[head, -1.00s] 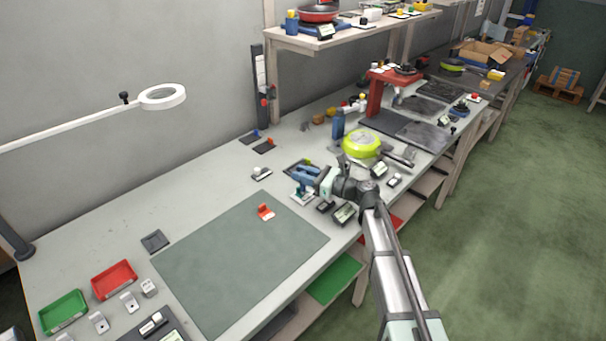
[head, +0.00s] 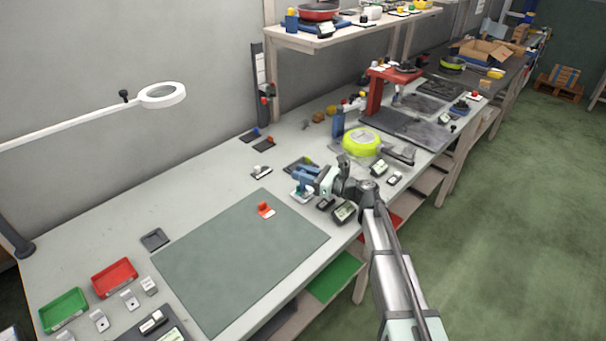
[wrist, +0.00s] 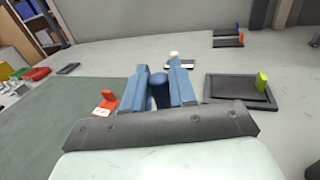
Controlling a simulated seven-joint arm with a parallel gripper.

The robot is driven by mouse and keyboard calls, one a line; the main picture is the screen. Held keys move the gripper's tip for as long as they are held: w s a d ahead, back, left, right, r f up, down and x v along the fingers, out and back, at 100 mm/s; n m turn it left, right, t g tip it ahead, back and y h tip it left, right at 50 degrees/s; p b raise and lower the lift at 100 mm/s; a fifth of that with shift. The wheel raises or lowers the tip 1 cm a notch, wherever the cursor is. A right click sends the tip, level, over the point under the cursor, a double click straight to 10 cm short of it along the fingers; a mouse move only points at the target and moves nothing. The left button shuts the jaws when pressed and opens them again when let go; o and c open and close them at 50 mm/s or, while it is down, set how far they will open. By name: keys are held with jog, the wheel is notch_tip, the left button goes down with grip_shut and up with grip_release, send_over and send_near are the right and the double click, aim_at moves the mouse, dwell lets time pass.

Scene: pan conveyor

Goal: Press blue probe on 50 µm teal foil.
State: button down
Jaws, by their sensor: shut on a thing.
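My gripper (head: 301,177) has blue fingers and is low over the bench, to the right of the red block on the green mat. In the wrist view the fingers (wrist: 161,82) are shut on a dark blue rounded probe (wrist: 160,91). The probe's lower end is hidden there. A small teal and white piece (head: 300,195) shows just below the fingers in the head view; it looks like the teal foil on its plate. I cannot tell whether the probe touches it.
A red block on a white plate (head: 265,210) stands left of the gripper; a black tray with a yellow-green tab (wrist: 240,91) lies to its right in the wrist view. Small display units (head: 344,211) stand close by. The green mat (head: 235,265) is mostly clear.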

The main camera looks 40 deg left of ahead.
jog(key=shift+r, duration=0.1)
jog(key=shift+r, duration=3.4)
jog(key=shift+w+d, duration=0.1)
jog(key=shift+w, duration=0.05)
